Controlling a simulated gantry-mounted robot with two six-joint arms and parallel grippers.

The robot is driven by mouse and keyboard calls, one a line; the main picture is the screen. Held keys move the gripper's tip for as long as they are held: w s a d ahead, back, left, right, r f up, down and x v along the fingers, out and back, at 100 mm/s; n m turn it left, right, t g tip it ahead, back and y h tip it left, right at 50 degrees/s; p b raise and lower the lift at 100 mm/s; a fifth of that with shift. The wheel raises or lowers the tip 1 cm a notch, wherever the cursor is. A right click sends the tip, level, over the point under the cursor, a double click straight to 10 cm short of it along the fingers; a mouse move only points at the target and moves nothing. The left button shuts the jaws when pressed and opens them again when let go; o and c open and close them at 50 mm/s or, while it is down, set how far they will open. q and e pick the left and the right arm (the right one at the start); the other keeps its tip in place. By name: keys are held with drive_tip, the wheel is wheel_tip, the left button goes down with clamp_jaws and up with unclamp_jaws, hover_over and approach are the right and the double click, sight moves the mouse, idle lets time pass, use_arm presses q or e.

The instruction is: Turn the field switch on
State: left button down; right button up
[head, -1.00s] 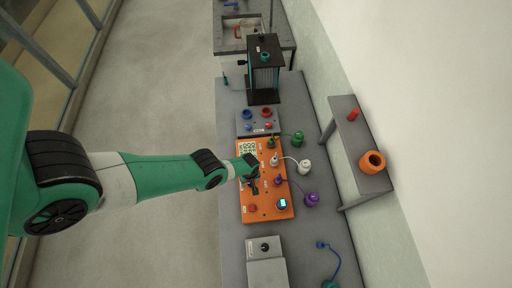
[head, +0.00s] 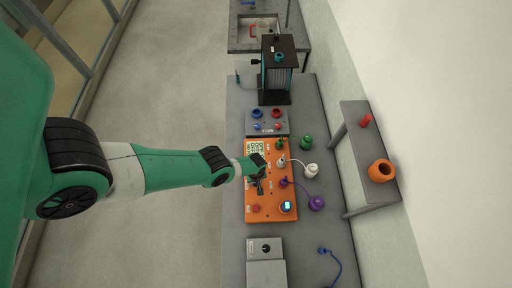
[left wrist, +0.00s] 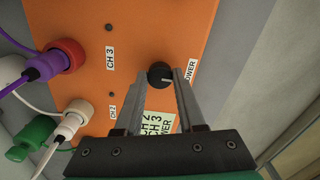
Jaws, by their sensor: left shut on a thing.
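My left gripper (head: 260,186) is over the orange panel (head: 270,210), toward its left side. The knob is on the orange panel, beside a label reading "POWER", partly covered by a finger. A separate grey box (head: 265,270) with a black knob (head: 265,247) stands nearer in the head view; its label is too small to read. I cannot tell which control is the field switch. My right gripper is not in view.
Purple (head: 317,203), white (head: 311,170) and green (head: 306,142) plugs lie right of the panel, some with leads to it. A grey box with blue and red sockets (head: 267,124) and a black-framed apparatus (head: 279,65) stand beyond. A shelf holds an orange ring (head: 381,171).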

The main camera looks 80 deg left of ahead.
use_arm(q)
drive_tip(key=shift+m, duration=0.3)
drive_tip(key=m, duration=0.4)
drive_tip(key=m+b, duration=0.1)
drive_tip(key=m, duration=0.8)
drive_tip(key=shift+m, duration=2.1)
drive_tip(key=c, duration=0.5)
unclamp_jaws()
